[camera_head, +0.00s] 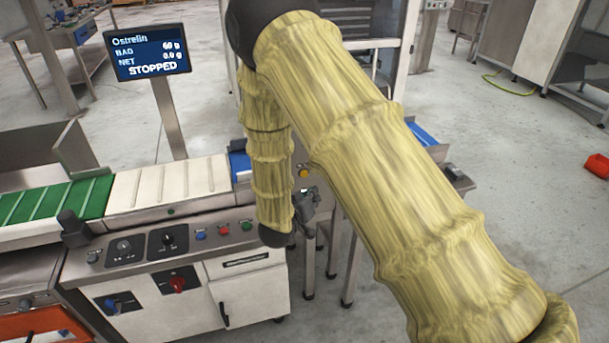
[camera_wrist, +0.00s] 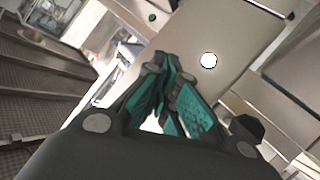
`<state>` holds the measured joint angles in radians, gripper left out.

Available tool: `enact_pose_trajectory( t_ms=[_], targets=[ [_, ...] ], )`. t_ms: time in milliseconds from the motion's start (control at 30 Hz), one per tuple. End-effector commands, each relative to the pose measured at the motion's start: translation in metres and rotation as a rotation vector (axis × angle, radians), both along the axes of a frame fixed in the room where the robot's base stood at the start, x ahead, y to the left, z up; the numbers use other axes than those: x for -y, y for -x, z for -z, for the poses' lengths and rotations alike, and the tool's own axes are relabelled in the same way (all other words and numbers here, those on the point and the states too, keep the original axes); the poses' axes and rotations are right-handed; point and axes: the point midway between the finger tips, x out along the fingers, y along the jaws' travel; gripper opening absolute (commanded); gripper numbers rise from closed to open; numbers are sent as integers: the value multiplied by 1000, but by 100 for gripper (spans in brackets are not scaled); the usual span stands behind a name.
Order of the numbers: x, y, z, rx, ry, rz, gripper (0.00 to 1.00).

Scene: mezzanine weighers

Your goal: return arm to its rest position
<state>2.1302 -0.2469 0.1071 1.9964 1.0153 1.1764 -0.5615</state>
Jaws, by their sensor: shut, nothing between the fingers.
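My arm, in a yellow ribbed sleeve, fills the middle and right of the head view. It rises from the lower right, bends at the top and hangs down beside the weigher. My gripper (camera_head: 306,207) shows partly at the end of the arm, next to the right end of the machine; the arm hides some of it. In the wrist view my gripper (camera_wrist: 167,75) has its teal-padded fingers together, with nothing held. Its tips point towards a pale panel (camera_wrist: 215,85).
The weigher cabinet (camera_head: 190,290) with knobs and buttons stands close at left. Its display (camera_head: 148,52) reads STOPPED, BAG 60 g, NET 0.0 g. A green belt (camera_head: 50,205) leads to a white belt (camera_head: 168,183). Floor at right (camera_head: 540,200) is clear, with a red bin (camera_head: 598,166) at the edge.

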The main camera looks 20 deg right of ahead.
Motion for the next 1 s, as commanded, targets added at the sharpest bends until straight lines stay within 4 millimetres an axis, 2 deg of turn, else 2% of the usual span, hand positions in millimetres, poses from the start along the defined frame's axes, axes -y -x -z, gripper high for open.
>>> enact_pose_trajectory(
  t_ms=[167,267,367,433,567,700,867,1000],
  targets=[
    [0,0,1,-1,-1,0,0],
    [2,6,10,-20,-11,-11,0],
    [7,22,37,-73,-46,-42,0],
    [12,42,65,-132,-87,-72,0],
    [18,93,121,-266,-182,-127,0],
    [21,156,172,-415,-293,-171,0],
    [20,237,216,-589,-421,-195,0],
    [16,314,241,-743,-536,-200,0]
  ],
)
